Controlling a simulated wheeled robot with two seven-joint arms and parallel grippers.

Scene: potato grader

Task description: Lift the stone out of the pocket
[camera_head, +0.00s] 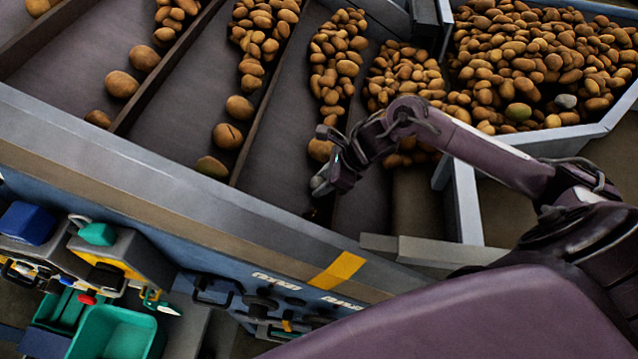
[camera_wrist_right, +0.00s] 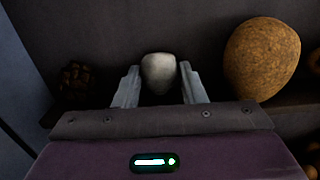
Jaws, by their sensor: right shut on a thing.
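In the right wrist view, the stone (camera_wrist_right: 158,73) is pale grey and rounded and sits between the two fingertips of my right gripper (camera_wrist_right: 160,88). The gripper is shut on it. In the head view, my right gripper (camera_head: 328,178) is low in a dark sloping lane beside the grader's front rail. The stone is hard to tell from the fingertips there. Whether the stone still touches the lane floor cannot be told. My left gripper is not in view.
A large potato (camera_wrist_right: 262,60) lies close right of the gripper, and a dark lump (camera_wrist_right: 76,80) lies left. Lane dividers (camera_head: 250,130) and the front rail (camera_head: 150,150) border the lanes. A potato bin (camera_head: 560,140) stands right. Teal trays (camera_head: 115,335) are below left.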

